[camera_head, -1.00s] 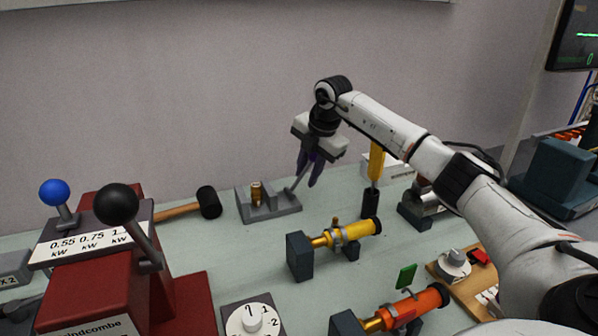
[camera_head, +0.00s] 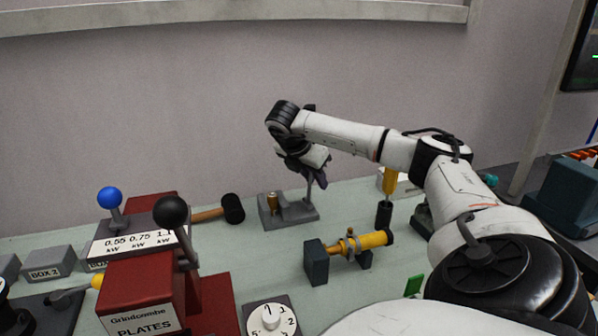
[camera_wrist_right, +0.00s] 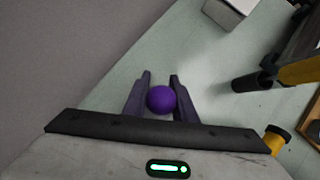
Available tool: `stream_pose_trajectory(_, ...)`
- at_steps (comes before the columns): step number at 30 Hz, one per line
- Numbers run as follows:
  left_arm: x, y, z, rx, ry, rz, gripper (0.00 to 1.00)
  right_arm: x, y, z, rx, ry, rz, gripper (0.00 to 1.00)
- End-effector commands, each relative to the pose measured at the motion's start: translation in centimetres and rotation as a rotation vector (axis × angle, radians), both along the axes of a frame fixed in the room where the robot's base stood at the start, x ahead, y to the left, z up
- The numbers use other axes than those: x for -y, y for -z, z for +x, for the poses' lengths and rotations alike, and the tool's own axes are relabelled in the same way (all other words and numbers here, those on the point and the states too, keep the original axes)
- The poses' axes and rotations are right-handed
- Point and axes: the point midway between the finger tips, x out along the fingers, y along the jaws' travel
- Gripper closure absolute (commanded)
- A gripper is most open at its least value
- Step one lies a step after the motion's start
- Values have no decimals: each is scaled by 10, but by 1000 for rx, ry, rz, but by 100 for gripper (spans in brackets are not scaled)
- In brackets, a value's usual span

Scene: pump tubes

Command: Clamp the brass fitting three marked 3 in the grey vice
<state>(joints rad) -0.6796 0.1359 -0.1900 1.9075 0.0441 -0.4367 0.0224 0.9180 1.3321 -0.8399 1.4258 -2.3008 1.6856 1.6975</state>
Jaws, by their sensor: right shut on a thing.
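The grey vice (camera_head: 300,216) stands on the bench near the back wall. A brass fitting (camera_head: 272,203) is upright at its left part, but no number can be read on it and I cannot tell how tightly it is held. A thin grey lever (camera_head: 309,193) rises near upright from the vice's right part. My right gripper (camera_head: 319,181) is at the lever's top. In the right wrist view its dark purple fingers (camera_wrist_right: 160,90) are shut on a purple ball knob (camera_wrist_right: 161,99). My left gripper is out of view.
A mallet (camera_head: 233,208) lies left of the vice. A yellow cylinder on a stand (camera_head: 372,240) is in front, and a yellow-and-black tool (camera_head: 385,212) stands to the right. A red machine with ball levers (camera_head: 140,285) fills the front left.

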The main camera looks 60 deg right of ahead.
Motion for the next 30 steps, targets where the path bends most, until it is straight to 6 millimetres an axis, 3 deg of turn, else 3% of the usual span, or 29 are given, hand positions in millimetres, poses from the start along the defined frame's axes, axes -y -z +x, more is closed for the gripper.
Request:
stream_pose_trajectory(12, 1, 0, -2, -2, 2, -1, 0, 2, 0, -3, -7, 6, -9, 100)
stream_pose_trajectory(13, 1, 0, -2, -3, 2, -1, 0, 2, 0, -3, -7, 6, -9, 74)
stream_pose_trajectory(15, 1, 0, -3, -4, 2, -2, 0, 2, 0, -3, -7, 6, -9, 63)
stream_pose_trajectory(25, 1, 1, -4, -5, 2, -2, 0, 0, -2, -2, -6, 5, -8, 63)
stream_pose_trajectory(30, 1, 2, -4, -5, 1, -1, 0, -12, -20, 0, -2, 2, -8, 63)
